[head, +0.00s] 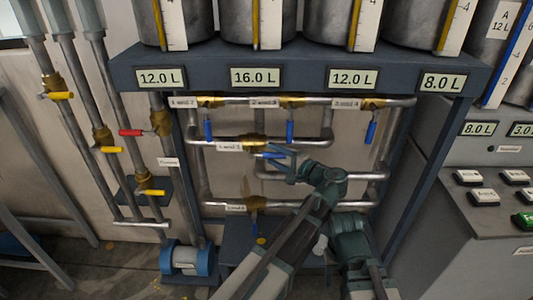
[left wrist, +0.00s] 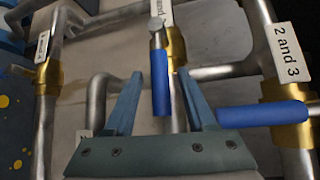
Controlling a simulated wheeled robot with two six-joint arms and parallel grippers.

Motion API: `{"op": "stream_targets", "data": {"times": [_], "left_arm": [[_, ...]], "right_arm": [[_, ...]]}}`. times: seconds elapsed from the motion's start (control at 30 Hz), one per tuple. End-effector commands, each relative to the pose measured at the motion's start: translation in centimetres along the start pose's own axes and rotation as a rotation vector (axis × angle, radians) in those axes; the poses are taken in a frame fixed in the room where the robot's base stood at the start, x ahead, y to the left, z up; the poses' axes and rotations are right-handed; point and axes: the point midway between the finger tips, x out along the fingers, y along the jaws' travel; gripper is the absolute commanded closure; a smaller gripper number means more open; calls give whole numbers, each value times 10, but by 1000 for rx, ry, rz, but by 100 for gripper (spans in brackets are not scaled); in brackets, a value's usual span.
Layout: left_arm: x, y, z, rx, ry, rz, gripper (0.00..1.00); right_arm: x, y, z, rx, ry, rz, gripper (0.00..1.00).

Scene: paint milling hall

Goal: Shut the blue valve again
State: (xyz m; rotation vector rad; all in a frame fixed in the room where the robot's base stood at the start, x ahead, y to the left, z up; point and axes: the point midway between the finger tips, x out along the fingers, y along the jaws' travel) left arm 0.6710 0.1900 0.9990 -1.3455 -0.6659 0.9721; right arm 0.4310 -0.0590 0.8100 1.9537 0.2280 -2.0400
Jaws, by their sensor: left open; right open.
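The blue valve handle (head: 273,155) on the middle pipe lies level, along its pipe, in the head view. Its brass body (head: 254,142) has a small label. In the left wrist view this blue handle (left wrist: 161,82) appears between the spread fingers of my left gripper (left wrist: 163,105), with gaps on both sides. My left gripper (head: 280,163) is open in the head view, at the handle. My right gripper (head: 348,240) is low and right of the left arm, away from the valves; its fingers cannot be made out.
Other blue handles hang down across the top pipe: left (head: 208,131), middle (head: 289,131) and right (head: 371,131). The middle one, labelled 2 and 3 (left wrist: 262,115), is close to my left gripper. A lower brass valve (head: 254,203) sits below. Yellow and red handles are left.

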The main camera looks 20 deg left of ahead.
Motion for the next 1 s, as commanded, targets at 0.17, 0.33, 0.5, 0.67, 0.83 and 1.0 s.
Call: {"op": "stream_targets", "data": {"times": [0.17,0.33,0.5,0.67,0.83,1.0], "left_arm": [[0,0,0,0,0,0,44],[0,0,0,0,0,0,69],[0,0,0,0,0,0,100],[0,0,0,0,0,0,100],[0,0,0,0,0,0,100],[0,0,0,0,0,0,100]], "right_arm": [[0,0,0,0,0,0,50],[0,0,0,0,0,0,50],[0,0,0,0,0,0,50],[0,0,0,0,0,0,50],[0,0,0,0,0,0,50],[0,0,0,0,0,0,50]]}}
